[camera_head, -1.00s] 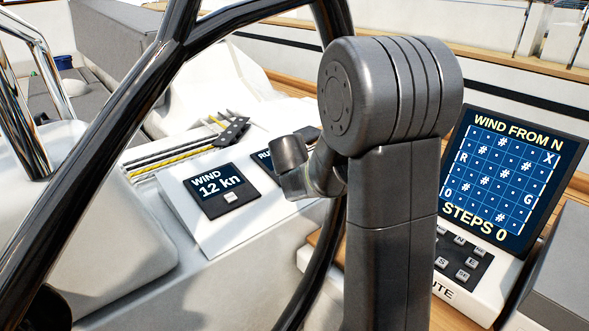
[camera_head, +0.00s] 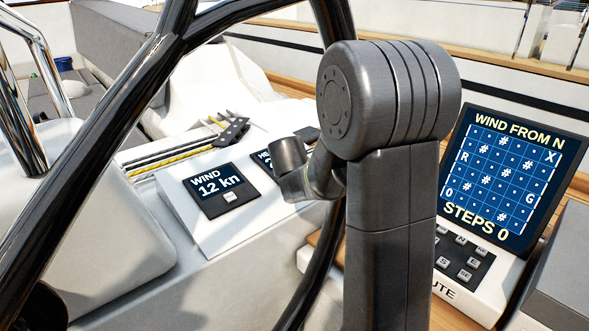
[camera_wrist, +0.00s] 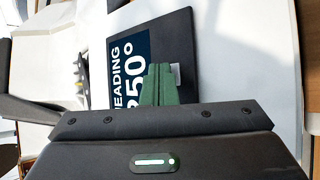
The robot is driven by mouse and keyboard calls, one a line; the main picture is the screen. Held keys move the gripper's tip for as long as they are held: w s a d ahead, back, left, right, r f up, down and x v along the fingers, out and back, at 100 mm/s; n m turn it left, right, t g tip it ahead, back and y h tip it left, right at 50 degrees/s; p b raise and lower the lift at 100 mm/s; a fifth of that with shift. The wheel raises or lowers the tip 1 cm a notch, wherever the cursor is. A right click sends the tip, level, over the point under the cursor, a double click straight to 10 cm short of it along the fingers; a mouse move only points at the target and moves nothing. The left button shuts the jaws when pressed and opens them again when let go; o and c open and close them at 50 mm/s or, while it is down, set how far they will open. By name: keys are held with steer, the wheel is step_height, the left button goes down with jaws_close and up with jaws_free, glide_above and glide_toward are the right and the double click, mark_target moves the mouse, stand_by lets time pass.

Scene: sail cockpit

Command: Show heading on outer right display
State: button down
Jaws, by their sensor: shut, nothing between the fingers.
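In the head view the left display (camera_head: 215,190) reads WIND 12 kn and has a pale button below the text. The display to its right (camera_head: 262,162) begins with HE; my arm covers the rest. A dark corner of a further display (camera_head: 308,133) shows behind my arm; its text is hidden. In the wrist view a dark display (camera_wrist: 187,30) reads HEADING 250°, partly cut off by my gripper. My gripper (camera_wrist: 158,72) is shut and empty, its green fingertips over this display beside its pale button (camera_wrist: 176,75). Contact cannot be told. The fingertips are hidden in the head view.
The dark steering wheel (camera_head: 95,125) crosses in front of the sloped white console (camera_head: 205,232). At right stands a panel with a grid screen (camera_head: 503,175) reading WIND FROM N, STEPS 0, and several keys. Ropes and clutches (camera_head: 232,132) lie behind the console.

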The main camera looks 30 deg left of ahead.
steer(key=shift+r, duration=0.1)
steer(key=shift+s+d+r+p, duration=0.1)
steer(key=shift+d+r+p, duration=0.1)
steer(key=shift+r+p, duration=0.5)
steer(key=shift+r, duration=0.1)
steer(key=r+p, duration=0.2)
steer(key=d+r+p, duration=0.1)
steer(key=r, duration=0.1)
steer(key=shift+s+d+r+p, duration=0.1)
steer(key=shift+s+r+p, duration=0.05)
steer(key=shift+r+p, duration=0.2)
steer(key=shift+f, duration=0.15)
stand_by(0.5)
